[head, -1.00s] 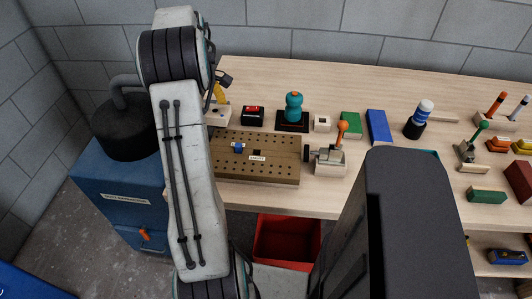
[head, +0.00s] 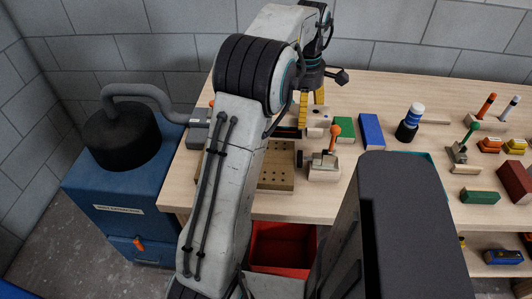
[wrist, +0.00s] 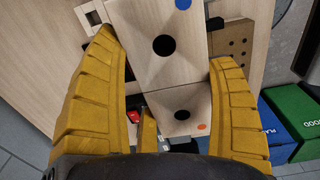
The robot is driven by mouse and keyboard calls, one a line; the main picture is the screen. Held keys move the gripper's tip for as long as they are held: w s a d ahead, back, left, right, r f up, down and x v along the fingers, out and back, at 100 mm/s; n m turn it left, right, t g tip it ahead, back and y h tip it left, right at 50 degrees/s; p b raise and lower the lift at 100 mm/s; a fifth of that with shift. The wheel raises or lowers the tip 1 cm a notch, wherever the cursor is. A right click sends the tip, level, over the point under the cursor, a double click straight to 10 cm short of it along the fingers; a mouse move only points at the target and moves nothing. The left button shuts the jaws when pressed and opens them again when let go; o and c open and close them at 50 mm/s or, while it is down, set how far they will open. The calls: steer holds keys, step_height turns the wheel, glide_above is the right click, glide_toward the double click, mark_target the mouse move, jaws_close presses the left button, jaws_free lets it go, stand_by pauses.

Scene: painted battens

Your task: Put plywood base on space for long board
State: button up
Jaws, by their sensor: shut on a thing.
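My gripper (head: 311,106) has yellow ribbed fingers and is shut on a pale wooden block, which I take as the plywood base (head: 318,118), behind the pegboard. In the wrist view the block (wrist: 140,25) sits between the fingers (wrist: 165,50). Two faces show, each with a round black hole; one has a blue dot, the other an orange dot. The brown pegboard (head: 276,180) is partly hidden behind my arm; part of it shows in the wrist view (wrist: 236,38). I cannot make out which place is the space for the long board.
A clamp with an orange-knobbed lever (head: 324,168) stands right of the pegboard. Green (head: 344,129) and blue (head: 371,131) blocks lie near the gripper, with a dark bottle-like thing (head: 409,124) beyond. A red bin (head: 283,246) is below the bench; a blue dust extractor (head: 115,205) stands left.

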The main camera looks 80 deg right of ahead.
steer(key=w+a+f+p, duration=0.1)
steer(key=w+a+f, duration=0.3)
steer(key=w, duration=0.1)
steer(key=w+a+f+p, duration=0.1)
steer(key=w+a+f, duration=0.1)
steer(key=w, duration=0.1)
steer(key=shift+w+a+p, duration=0.1)
steer(key=shift+p, duration=0.2)
steer(key=shift+f, duration=2.05)
steer(key=shift+f, duration=0.1)
steer(key=o, duration=1.1)
